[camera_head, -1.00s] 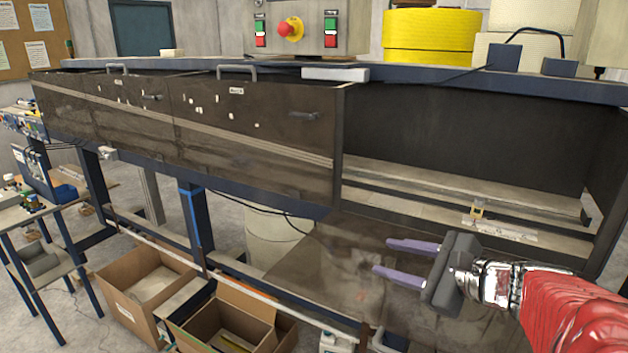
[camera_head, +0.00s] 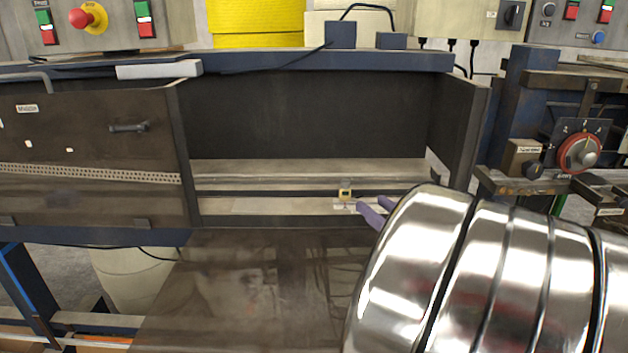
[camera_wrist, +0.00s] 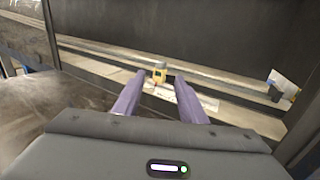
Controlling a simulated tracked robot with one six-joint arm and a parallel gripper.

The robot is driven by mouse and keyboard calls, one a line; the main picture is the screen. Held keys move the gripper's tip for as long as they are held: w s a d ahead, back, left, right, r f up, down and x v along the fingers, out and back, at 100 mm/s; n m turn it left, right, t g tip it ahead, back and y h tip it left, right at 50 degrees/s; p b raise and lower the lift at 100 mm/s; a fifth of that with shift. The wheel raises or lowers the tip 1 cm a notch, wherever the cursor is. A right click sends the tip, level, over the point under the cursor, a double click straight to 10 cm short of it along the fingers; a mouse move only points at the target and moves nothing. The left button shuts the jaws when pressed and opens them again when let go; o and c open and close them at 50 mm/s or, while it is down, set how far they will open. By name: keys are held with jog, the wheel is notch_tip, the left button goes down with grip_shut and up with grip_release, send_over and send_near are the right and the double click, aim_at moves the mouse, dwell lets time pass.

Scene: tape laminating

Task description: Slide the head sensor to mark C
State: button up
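The head sensor (camera_head: 345,194) is a small yellow block with a dark face. It sits on the dark rail (camera_head: 270,192) inside the open bay. In the wrist view the sensor (camera_wrist: 159,72) shows just beyond my fingertips, between them in the picture. My gripper (camera_head: 372,211) is mostly hidden behind my arm in the head view. In the wrist view its two purple fingers (camera_wrist: 156,80) are spread apart with nothing between them. A pale label strip (camera_wrist: 200,100) lies in front of the rail; its letters are too small to read, so mark C cannot be picked out.
The bay has a dark back wall (camera_head: 310,115) and a right side wall (camera_head: 459,130). A brown hood panel (camera_head: 85,150) closes off the left. A small block (camera_wrist: 274,92) stands near the rail's right end. A control panel with a red knob (camera_head: 585,153) is at the right.

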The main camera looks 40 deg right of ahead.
aim_at(348, 185)
jog(key=shift+s, duration=0.1)
jog(key=shift+d, duration=0.1)
jog(key=x, duration=1.3)
jog(key=shift+w+d, duration=0.15)
jog(key=shift+w, duration=0.25)
jog(key=shift+c, duration=0.3)
grip_shut()
